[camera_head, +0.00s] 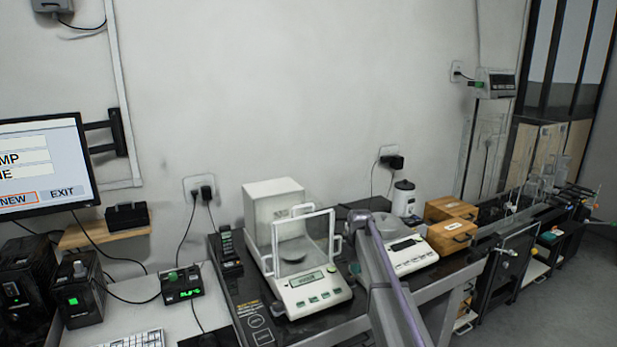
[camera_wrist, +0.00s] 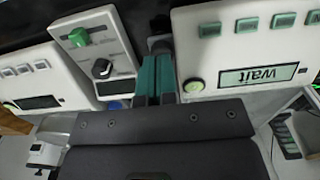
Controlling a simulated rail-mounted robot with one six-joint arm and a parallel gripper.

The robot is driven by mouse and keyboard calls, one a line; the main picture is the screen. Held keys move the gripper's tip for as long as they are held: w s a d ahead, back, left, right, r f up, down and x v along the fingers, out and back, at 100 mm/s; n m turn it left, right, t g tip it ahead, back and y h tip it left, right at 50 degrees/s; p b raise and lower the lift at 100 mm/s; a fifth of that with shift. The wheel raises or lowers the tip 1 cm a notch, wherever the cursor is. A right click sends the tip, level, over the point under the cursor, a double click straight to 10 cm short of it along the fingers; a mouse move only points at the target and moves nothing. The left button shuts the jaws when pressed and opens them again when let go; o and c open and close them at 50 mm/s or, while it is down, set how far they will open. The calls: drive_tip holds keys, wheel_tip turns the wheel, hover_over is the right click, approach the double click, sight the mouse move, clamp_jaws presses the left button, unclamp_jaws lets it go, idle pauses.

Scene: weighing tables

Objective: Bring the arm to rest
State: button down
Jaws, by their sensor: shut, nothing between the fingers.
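My gripper (camera_wrist: 157,64) shows in the wrist view with its two teal fingers together, shut and empty. Its dark grey body fills the lower middle of that view. The fingertips appear between a white device with a green switch and a black knob (camera_wrist: 97,50) and a white balance with a display reading "wait" (camera_wrist: 250,78), which appears upside down. In the head view, my grey arm slants across the front of the weighing table (camera_head: 262,322). My fingers cannot be made out there.
A balance with an open-looking glass shield (camera_head: 318,292) stands left of my arm. A second balance (camera_head: 415,262), a white jar (camera_head: 403,199) and wooden boxes (camera_head: 452,236) stand to its right. A monitor (camera_head: 45,165) hangs at far left. The floor (camera_head: 570,290) at right is clear.

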drive_tip(key=s+d+m, duration=0.1)
drive_tip(key=s+m, duration=0.4)
drive_tip(key=s, duration=3.6)
drive_tip(key=shift+d, duration=0.2)
